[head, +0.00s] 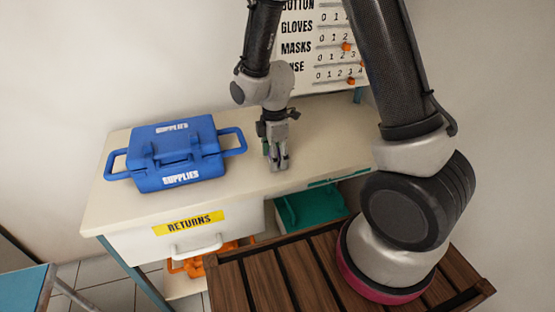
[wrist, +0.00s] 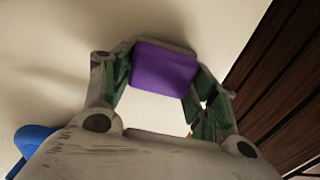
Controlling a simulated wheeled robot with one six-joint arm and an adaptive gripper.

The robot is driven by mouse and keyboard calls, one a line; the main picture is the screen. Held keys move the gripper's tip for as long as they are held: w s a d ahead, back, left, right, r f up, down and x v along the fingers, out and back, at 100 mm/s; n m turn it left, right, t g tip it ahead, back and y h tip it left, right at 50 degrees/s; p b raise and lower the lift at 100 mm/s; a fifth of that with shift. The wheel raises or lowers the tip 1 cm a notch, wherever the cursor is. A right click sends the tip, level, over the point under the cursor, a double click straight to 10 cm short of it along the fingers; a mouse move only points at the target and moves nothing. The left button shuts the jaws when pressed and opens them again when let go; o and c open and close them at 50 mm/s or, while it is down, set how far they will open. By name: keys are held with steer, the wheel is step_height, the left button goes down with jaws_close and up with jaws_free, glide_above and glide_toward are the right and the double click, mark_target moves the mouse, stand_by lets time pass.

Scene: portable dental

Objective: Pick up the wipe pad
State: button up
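The wipe pad, a purple block (wrist: 165,70) with a pale grey far edge, shows in the wrist view between the two green-lined fingers of my gripper (wrist: 163,75). The fingers reach both of its sides and appear closed on it. In the head view my gripper (head: 278,163) points down at the cream counter top, right of the blue case. The pad cannot be made out in the head view. Whether it still touches the counter is hard to tell.
A blue supplies case (head: 178,165) stands on the counter (head: 115,200), left of my gripper. A drawer marked returns (head: 150,242) is below. A teal box (head: 310,208) and an orange item (head: 190,265) sit under the counter. A counting board (head: 310,75) is behind.

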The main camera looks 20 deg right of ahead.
steer(key=shift+c, duration=1)
steer(key=shift+r, duration=0.1)
step_height(320, 180, up, 10)
steer(key=shift+f, duration=0.1)
